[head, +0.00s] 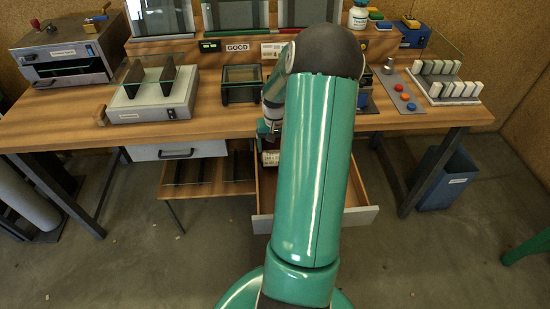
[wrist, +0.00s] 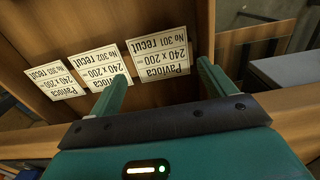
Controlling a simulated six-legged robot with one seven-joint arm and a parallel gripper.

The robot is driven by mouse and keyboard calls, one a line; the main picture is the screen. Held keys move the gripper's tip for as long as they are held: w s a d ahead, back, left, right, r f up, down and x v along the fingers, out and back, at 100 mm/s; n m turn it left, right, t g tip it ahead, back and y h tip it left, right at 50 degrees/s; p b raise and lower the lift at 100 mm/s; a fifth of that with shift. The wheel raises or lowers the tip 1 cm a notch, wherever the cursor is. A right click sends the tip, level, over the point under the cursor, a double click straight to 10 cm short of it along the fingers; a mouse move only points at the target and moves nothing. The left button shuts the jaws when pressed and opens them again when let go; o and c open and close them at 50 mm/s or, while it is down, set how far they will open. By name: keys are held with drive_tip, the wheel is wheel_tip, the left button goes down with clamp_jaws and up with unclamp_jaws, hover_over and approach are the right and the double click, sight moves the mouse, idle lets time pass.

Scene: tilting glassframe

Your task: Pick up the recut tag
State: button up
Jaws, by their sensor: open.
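Three white paper tags with black print lie flat in a row on the brown drawer floor; in the wrist view their print is upside down. The right tag (wrist: 160,56) reads "Pavloca 240 x 200, No 301 recut". The middle tag (wrist: 97,66) reads "No 302 recut". The left tag (wrist: 56,82) also ends in "recut"; its number is hard to read. My gripper (wrist: 164,70) is open and empty, its green fingers either side of the right tag in the picture. The left finger overlaps the middle tag's edge. Contact cannot be told. In the head view my arm mostly hides the tags.
The tags lie in an open drawer (head: 355,218) under the workbench (head: 225,118); its wooden walls stand close around my gripper. A lower shelf (head: 205,178) is left of it, a blue bin (head: 447,180) right. Glass panes and fixtures crowd the bench top.

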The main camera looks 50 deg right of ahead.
sight(275, 158)
drive_tip(key=shift+f, duration=1.95)
drive_tip(key=shift+w, duration=0.1)
drive_tip(key=c, duration=0.6)
